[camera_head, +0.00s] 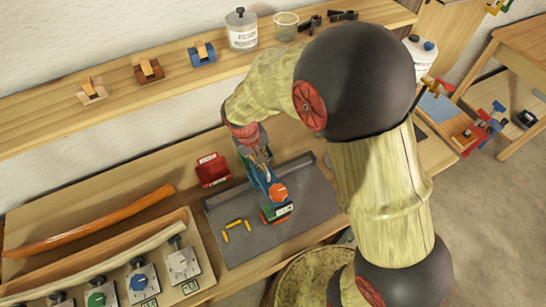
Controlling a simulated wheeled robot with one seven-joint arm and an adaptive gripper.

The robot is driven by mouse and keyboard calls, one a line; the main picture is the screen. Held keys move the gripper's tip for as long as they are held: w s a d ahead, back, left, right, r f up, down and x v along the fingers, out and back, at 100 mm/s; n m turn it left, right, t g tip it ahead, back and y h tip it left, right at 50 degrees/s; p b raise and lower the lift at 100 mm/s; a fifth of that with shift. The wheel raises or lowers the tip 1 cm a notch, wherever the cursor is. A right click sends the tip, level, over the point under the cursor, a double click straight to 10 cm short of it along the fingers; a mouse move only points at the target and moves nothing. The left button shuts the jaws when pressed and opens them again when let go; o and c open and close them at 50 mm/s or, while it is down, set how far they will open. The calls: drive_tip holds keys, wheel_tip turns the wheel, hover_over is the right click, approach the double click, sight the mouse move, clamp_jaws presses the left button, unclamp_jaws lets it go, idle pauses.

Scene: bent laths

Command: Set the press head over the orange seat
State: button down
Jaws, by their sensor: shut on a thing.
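My gripper (260,172) reaches down over the dark grey mat (315,200) and is shut on a small blue piece with an orange knob (277,192), which seems to be the press head. Below it is a green block with a pale label (281,212). An orange part (266,217), perhaps the orange seat, shows at the lower left of the green block. I cannot tell whether the held piece touches the block or is just above it. My gripper and the piece hide part of the contact area.
Yellow pegs (237,229) lie on the mat to the left. A red bin (212,170) stands behind it. Bent laths (95,225) and clamp blocks with coloured knobs (138,281) fill the left bench. A shelf (120,100) runs along the wall. The mat's right side looks clear.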

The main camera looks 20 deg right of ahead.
drive_tip(key=shift+a, duration=0.2)
drive_tip(key=c, duration=2)
unclamp_jaws()
drive_tip(key=shift+o, duration=0.5)
wheel_tip(320, 180, up, 12)
drive_tip(key=a, duration=0.2)
drive_tip(key=shift+s+a, duration=0.15)
drive_tip(key=shift+s, duration=0.1)
drive_tip(key=shift+f, duration=0.1)
